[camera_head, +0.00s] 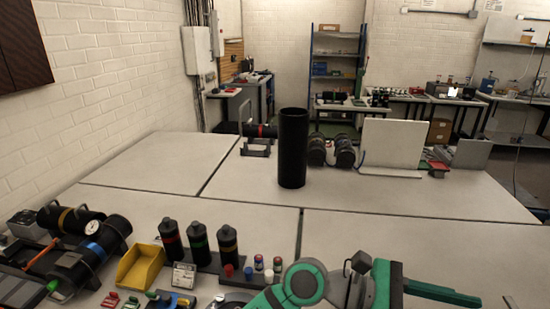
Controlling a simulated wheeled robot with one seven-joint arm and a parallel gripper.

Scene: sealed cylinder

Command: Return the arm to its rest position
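A tall black cylinder (292,150) stands upright on the pale worktable (400,195), near the middle of the picture. My green and dark grey arm (305,281) shows at the bottom edge, in front of and below the cylinder and clearly apart from it. The end of my arm, with my gripper (385,284), appears folded low at the bottom, right of centre. Its fingertips cannot be made out, so I cannot tell whether it is open or shut. I see nothing clearly held.
Three black bottles with coloured bands (199,243), a yellow bin (140,265) and black cylinders with a gauge (92,250) crowd the front left. Dark cylinders on a stand (344,153) and a white panel (391,145) stand at the back.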

